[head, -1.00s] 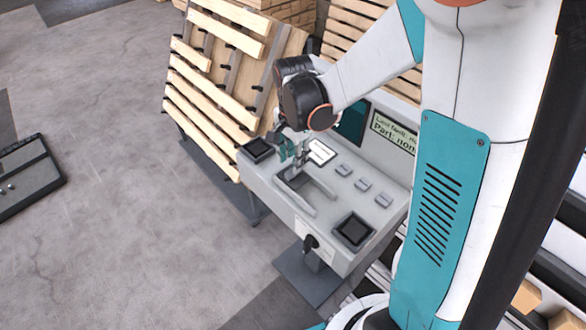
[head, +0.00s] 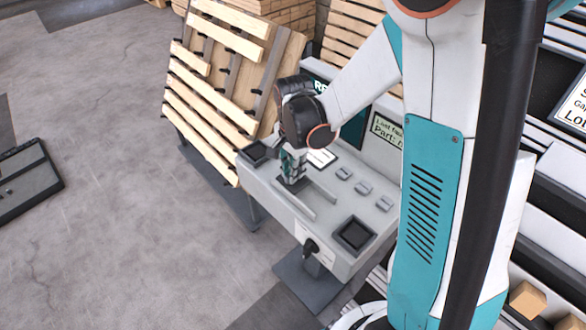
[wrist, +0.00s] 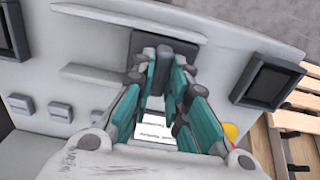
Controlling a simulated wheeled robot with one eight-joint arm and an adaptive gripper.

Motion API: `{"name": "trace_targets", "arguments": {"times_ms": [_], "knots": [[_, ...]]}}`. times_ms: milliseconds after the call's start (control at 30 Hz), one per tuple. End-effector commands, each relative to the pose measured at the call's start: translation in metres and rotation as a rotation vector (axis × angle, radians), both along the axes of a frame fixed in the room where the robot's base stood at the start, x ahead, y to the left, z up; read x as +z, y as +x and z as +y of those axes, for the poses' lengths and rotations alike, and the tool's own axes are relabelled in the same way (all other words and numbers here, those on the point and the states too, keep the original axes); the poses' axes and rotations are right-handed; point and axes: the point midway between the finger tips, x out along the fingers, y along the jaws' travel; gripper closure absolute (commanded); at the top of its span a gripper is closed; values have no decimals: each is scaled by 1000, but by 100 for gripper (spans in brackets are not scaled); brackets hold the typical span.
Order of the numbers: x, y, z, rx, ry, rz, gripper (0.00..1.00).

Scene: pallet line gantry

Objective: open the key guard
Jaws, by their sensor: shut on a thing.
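The key guard (wrist: 140,42) looks like a dark square flap on the grey console, lying between two raised light rails. In the wrist view a small grey upright piece stands at its edge, between my fingertips. My gripper (wrist: 163,60) has teal fingers, shut on this piece and pointing at the flap. In the head view my gripper (head: 293,165) reaches down to the console top between the rails. There the wrist and fingers hide most of the guard, and I cannot see what lies under it.
The grey console (head: 262,186) has black square trays (head: 353,234) at both ends and several grey buttons (head: 362,188). A white label (head: 321,157) lies behind my gripper. A screen (head: 388,133) stands at the back. A pallet (head: 215,85) leans at the left.

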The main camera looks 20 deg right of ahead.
Motion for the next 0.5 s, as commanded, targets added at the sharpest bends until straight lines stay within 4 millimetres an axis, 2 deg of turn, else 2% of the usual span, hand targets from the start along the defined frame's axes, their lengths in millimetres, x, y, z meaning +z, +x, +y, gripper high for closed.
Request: {"name": "trace_targets", "arguments": {"times_ms": [67, 333, 500], "knots": [[0, -5, -2, -1, 0, 0, 100], [0, -53, -22, -2, 0, 0, 100], [0, -64, -27, -1, 0, 0, 100]]}}
